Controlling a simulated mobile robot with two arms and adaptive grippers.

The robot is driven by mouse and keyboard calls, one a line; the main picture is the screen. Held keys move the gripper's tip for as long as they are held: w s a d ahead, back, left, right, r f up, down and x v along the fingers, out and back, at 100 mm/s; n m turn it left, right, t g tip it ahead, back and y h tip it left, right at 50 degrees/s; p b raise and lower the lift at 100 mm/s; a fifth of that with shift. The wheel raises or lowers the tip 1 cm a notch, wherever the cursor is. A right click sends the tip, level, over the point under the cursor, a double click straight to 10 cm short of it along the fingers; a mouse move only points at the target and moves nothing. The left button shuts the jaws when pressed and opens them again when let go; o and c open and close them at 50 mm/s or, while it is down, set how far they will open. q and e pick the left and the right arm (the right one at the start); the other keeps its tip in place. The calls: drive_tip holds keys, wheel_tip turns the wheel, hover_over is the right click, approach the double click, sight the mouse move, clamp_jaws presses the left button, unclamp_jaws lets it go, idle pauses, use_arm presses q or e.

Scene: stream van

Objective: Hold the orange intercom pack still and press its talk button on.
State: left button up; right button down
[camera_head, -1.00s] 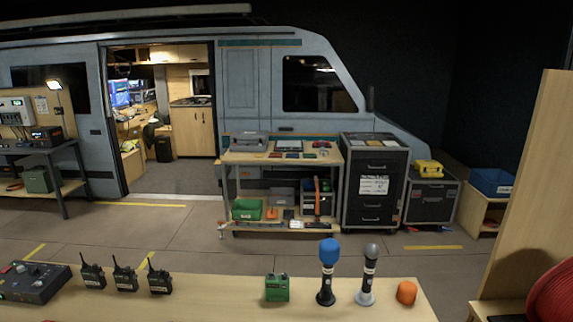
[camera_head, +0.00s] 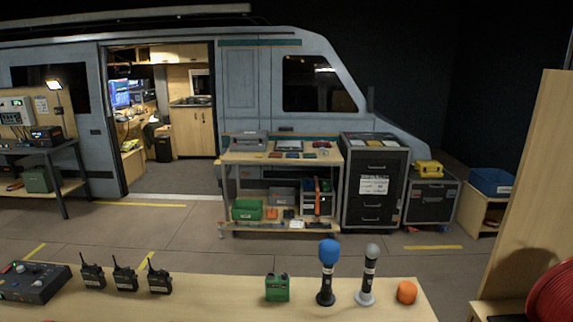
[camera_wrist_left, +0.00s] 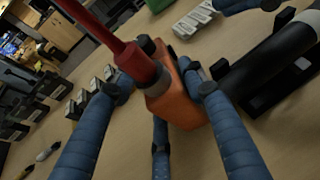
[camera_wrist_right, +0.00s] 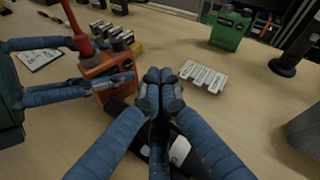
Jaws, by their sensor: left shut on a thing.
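The orange intercom pack (camera_wrist_right: 97,68) stands at the left of the right wrist view, with a red rod (camera_wrist_right: 72,18) rising from its top. In the left wrist view the pack (camera_wrist_left: 178,100) sits between the blue fingers of my left gripper (camera_wrist_left: 160,92), which is shut on it. My right gripper (camera_wrist_right: 160,88) has its fingertips together, empty, just right of the pack; I cannot tell whether it touches. The talk button is not clearly visible. The head view shows neither gripper nor the orange pack.
A green pack (camera_head: 277,288), two microphones (camera_head: 326,270) (camera_head: 367,275) and an orange foam cap (camera_head: 407,293) stand on the table, with black radios (camera_head: 125,279) to their left. A pale battery-like block (camera_wrist_right: 203,76) lies near my right fingertips.

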idle(0.6)
drive_tip(key=d, duration=0.1)
drive_tip(key=d+f, duration=0.1)
drive_tip(key=d, duration=0.1)
drive_tip(key=s+d+f, duration=0.1)
drive_tip(key=d, duration=0.1)
drive_tip(key=shift+s, duration=0.1)
drive_tip(key=shift+a, duration=0.1)
drive_tip(key=shift+a, duration=0.1)
drive_tip(key=shift+a, duration=0.1)
drive_tip(key=shift+w+a+f, duration=0.1)
drive_tip(key=shift+w+a, duration=0.25)
drive_tip(key=shift+a, duration=1)
drive_tip(key=shift+w+a, duration=0.4)
drive_tip(key=shift+a, duration=1)
drive_tip(key=shift+w+a+f, duration=0.1)
drive_tip(key=shift+w+a, duration=0.25)
drive_tip(key=shift+a, duration=1)
drive_tip(key=shift+a, duration=0.1)
drive_tip(key=shift+w+a, duration=0.1)
drive_tip(key=shift+a, duration=0.2)
